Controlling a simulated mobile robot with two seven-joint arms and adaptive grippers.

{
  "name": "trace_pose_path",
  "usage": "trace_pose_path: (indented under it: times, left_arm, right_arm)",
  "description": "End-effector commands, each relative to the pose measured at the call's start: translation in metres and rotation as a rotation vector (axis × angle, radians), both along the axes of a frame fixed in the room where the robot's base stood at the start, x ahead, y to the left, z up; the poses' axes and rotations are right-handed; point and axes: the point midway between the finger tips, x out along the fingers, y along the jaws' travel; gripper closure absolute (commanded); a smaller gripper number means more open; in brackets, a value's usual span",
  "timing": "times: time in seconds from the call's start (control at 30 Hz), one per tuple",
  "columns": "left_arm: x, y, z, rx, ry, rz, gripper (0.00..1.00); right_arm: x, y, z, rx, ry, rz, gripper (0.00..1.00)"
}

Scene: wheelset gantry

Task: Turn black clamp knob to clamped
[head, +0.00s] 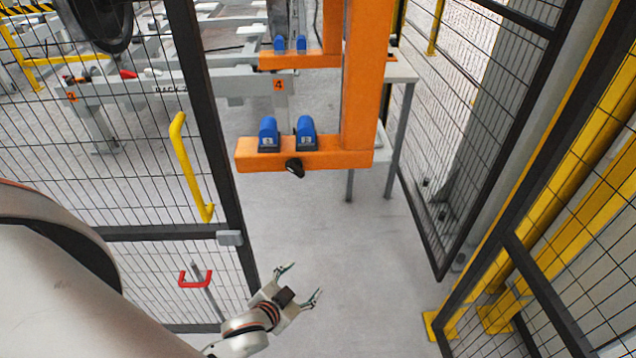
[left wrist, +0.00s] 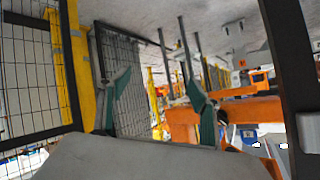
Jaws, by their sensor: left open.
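The black clamp knob (head: 295,168) sits on the front face of the orange gantry's lower beam (head: 340,160), below two blue blocks (head: 306,135). Its pointing direction is too small to read surely. My left gripper (head: 304,280) is open and empty, below and in front of the beam, clearly apart from the knob. In the left wrist view, its two green-tipped fingers (left wrist: 158,88) are spread, with the orange beam (left wrist: 245,110) behind and to the right. A small dark shape beside the beam there may be the knob; I cannot tell. My right gripper is not in view.
A dark mesh gate with a yellow handle (head: 190,165) stands left of the beam, with a red handle (head: 195,279) lower down. Mesh fencing and yellow posts (head: 540,262) stand at the right. A table (head: 402,72) is behind the gantry. The grey floor (head: 370,255) between is clear.

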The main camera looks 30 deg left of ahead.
Motion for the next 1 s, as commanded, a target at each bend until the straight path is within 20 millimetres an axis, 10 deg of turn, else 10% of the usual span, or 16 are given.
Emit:
trace_pose_path:
  times: [0.33, 0.6, 1.0]
  left_arm:
    - [0.156, 0.089, 0.077, 0.368, -0.295, 0.274, 0.36]
    - [0.186, 0.120, 0.133, 0.490, -0.423, 0.416, 0.36]
    - [0.230, 0.147, 0.141, 0.496, -0.433, 0.422, 0.36]
  right_arm:
    - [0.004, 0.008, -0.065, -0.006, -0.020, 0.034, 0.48]
    - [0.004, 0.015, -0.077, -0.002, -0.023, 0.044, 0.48]
    - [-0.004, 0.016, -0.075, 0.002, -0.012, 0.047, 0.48]
